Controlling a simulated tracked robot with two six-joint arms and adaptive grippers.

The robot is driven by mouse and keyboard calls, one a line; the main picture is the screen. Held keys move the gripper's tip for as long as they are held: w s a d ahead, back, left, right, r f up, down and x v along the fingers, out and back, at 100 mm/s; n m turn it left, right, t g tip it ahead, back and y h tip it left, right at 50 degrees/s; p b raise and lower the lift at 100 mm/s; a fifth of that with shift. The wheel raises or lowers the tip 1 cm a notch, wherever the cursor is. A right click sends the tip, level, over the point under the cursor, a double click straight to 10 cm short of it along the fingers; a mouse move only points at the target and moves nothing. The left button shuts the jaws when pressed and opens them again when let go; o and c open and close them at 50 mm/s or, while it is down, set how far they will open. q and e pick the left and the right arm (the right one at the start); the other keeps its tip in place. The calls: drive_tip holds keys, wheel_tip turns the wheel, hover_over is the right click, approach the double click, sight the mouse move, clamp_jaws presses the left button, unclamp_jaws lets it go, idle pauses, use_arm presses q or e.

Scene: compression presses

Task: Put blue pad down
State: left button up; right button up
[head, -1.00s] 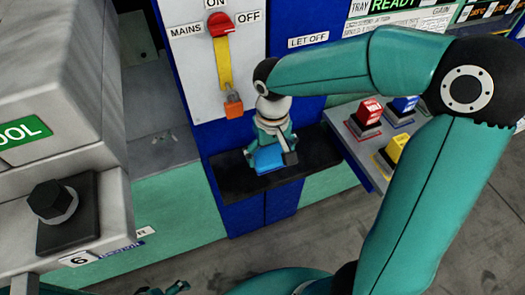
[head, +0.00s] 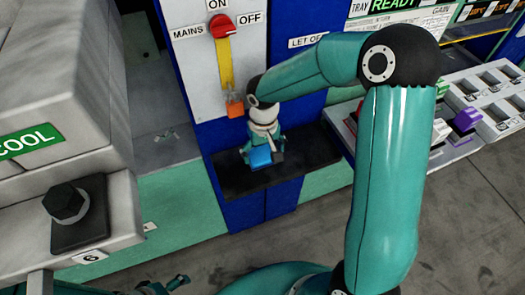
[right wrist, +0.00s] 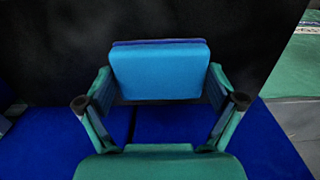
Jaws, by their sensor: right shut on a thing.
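The blue pad (head: 261,157) is a small bright blue block at the black shelf (head: 312,158) on the front of the blue cabinet. My right gripper (head: 263,151) reaches down over the shelf and is shut on the pad. In the right wrist view, the pad (right wrist: 160,72) sits between the two fingers (right wrist: 160,102), with a dark blue edge behind it and the black surface around it. I cannot tell whether the pad touches the shelf. My left gripper (head: 165,287) shows small at the bottom left edge, and its opening is unclear.
The mains panel (head: 190,75) with a red switch (head: 222,26) and orange-tipped yellow lever (head: 234,106) stands behind the gripper. A grey press (head: 60,110) fills the left. A slotted tray rack (head: 497,100) with a purple block (head: 467,119) lies right. The shelf's right part is clear.

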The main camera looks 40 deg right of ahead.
sight(264, 153)
drive_tip(key=o, duration=0.6)
drive_tip(key=shift+f, duration=0.1)
drive_tip(key=shift+c, duration=0.2)
wheel_tip(264, 153, up, 8)
drive_tip(key=shift+f, duration=0.1)
idle(0.5)
